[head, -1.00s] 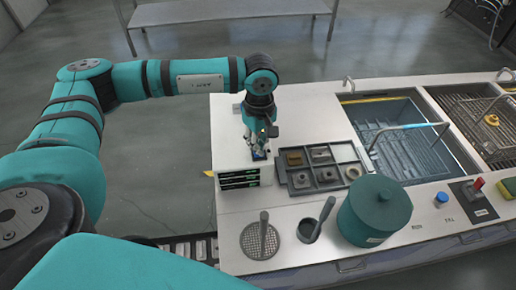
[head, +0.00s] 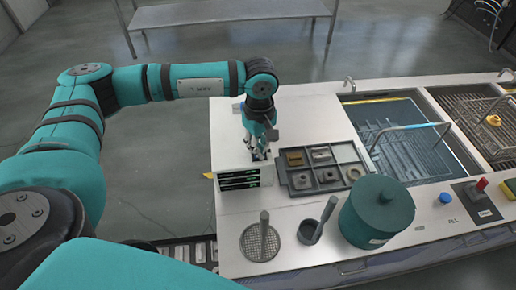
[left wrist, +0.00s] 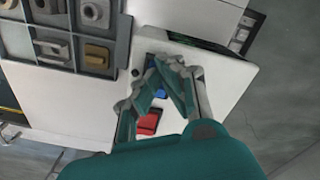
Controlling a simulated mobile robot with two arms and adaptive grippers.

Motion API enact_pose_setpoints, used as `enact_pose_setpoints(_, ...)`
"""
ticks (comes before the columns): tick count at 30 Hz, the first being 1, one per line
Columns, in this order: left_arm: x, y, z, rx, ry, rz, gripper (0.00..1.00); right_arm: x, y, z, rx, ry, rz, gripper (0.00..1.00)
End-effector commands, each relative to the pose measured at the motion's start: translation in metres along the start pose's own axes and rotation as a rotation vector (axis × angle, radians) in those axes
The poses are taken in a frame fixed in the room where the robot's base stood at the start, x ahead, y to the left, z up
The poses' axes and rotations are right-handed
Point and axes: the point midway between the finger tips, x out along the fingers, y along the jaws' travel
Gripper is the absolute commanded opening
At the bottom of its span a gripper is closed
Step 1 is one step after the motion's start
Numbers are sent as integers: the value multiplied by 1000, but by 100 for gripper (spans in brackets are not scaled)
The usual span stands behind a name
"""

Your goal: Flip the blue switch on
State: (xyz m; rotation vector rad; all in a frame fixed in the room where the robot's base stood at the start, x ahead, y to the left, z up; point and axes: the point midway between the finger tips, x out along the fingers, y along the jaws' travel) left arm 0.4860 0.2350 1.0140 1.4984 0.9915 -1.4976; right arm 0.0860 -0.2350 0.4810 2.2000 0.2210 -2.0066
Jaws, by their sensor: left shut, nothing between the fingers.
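The blue switch (left wrist: 160,91) shows in the left wrist view as a small blue patch, partly hidden by my left fingers. A red switch (left wrist: 148,122) sits beside it on the white top. My left gripper (left wrist: 166,68) is shut and empty, with its fingertips over the blue switch; I cannot tell whether they touch it. In the head view my left gripper (head: 257,152) points down at the switches behind the box with green displays, and it hides the blue switch there. My right gripper is not in view.
A grey tray of metal parts (head: 330,180) stands close right of the gripper. The box with green displays (head: 239,180) is just in front. A teal pot (head: 377,212), a tank (head: 400,130) and a blue knob (head: 444,198) lie farther right.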

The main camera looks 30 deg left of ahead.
Motion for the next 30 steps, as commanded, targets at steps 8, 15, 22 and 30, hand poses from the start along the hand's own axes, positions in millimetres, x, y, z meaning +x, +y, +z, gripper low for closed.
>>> enact_pose_setpoints(8, 0, 0, 0, 0, 1, 0, 0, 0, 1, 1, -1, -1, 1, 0)
enact_pose_setpoints(15, -18, 0, 0, 0, 0, -1, 0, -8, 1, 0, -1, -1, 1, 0)
enact_pose_setpoints(22, -36, 0, 0, 0, 1, 0, 0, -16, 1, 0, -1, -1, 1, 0)
enact_pose_setpoints(30, -58, 0, 0, 0, 0, 0, 0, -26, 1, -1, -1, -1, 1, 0)
